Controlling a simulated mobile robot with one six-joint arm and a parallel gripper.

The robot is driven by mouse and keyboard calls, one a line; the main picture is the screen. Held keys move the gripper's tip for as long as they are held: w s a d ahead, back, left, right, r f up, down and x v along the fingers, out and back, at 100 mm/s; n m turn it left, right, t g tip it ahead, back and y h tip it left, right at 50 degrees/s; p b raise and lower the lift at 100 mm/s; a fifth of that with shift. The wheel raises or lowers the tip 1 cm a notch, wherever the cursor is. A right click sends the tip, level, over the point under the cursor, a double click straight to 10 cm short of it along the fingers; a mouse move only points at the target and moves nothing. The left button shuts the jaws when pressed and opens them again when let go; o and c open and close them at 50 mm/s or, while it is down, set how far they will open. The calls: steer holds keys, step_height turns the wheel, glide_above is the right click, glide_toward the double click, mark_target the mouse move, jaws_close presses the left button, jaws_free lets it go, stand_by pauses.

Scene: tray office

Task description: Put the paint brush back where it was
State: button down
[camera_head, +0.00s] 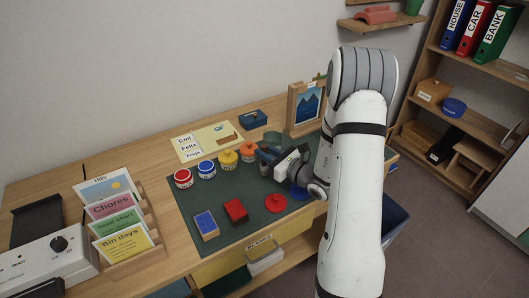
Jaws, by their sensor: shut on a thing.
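My gripper (272,156) is at the back right of the dark green mat (245,226), close to the paint pots. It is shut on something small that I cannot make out. I cannot pick out the paint brush for certain; my gripper and arm hide part of this area. A red pot (183,178), a blue pot (207,169), a yellow pot (228,158) and an orange pot (248,150) stand in a row along the back of the mat, left of my gripper.
A blue block (206,224), a red block (236,210) and a red disc with a knob (275,203) lie on the mat. A framed picture (307,103) stands behind. A card rack (147,233) is at left. The mat's front is partly clear.

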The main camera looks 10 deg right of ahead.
steer(key=shift+f, duration=0.1)
steer(key=c, duration=1.7)
jaws_free()
steer(key=shift+f, duration=0.1)
steer(key=shift+c, duration=0.2)
steer(key=o, duration=0.5)
steer(key=shift+c, duration=0.2)
